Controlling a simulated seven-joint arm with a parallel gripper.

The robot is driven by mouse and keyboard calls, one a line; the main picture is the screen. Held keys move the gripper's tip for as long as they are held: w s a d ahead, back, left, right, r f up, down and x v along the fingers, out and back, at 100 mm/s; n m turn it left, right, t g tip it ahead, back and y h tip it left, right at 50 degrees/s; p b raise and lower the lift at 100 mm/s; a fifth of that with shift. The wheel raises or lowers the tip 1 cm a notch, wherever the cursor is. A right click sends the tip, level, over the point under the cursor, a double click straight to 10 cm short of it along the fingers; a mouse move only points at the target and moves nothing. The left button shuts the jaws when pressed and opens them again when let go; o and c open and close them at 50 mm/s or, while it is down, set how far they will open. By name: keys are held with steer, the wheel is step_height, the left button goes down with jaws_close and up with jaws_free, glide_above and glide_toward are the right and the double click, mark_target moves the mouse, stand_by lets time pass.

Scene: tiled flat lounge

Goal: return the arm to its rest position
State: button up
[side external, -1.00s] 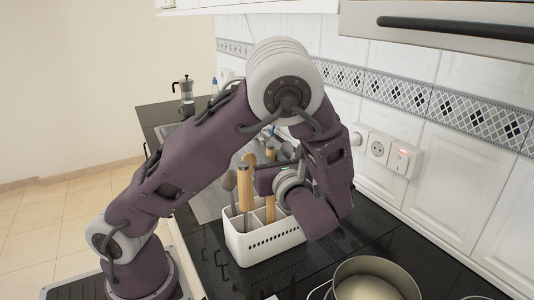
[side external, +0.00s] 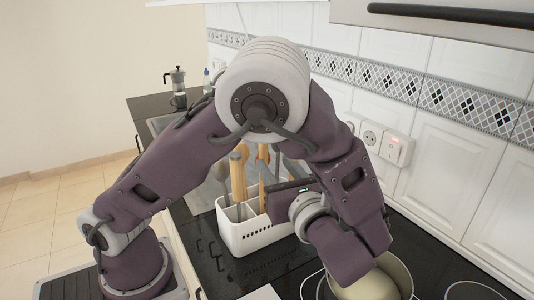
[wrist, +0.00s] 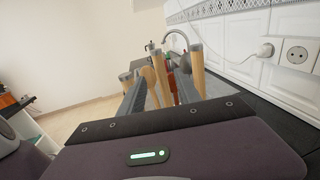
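My gripper (wrist: 162,84) shows in the wrist view with its two grey fingers apart and nothing visibly held between them. Wooden-handled utensils stand beyond and between the fingers in that view. In the side external view, my purple arm is bent in an arch over the counter. The gripper's dark body (side external: 287,196) is beside the right end of the white utensil caddy (side external: 252,238). Its fingers are hard to make out there. Whether it touches the caddy or utensils cannot be told.
The caddy holds several utensils, including one with a wooden handle (side external: 238,180). A pot (side external: 400,272) stands at the front right, close to my arm. A moka pot (side external: 177,85) stands at the back left. The tiled wall with sockets (side external: 372,137) borders the counter's right side.

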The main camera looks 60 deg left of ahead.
steer(key=shift+s+d, duration=0.15)
steer(key=shift+d, duration=0.35)
steer(key=s+a+r+n+g+h, duration=0.2)
steer(key=s+a+n+h, duration=0.15)
steer(key=s, duration=0.25)
steer(key=s+a+r+n+g+h, duration=0.2)
steer(key=s+n+h, duration=0.15)
steer(key=s, duration=0.25)
steer(key=s+d+f+n+h, duration=0.3)
steer(key=s+n+h, duration=0.2)
steer(key=n+h, duration=0.2)
steer(key=w+d+r+n+t+h, duration=0.2)
steer(key=d+n+t+h, duration=0.1)
steer(key=d+n+t, duration=0.2)
steer(key=shift+w+d+r+n+t+h, duration=0.2)
steer(key=shift+d+r+n+t+h, duration=0.1)
steer(key=shift+n+t, duration=0.3)
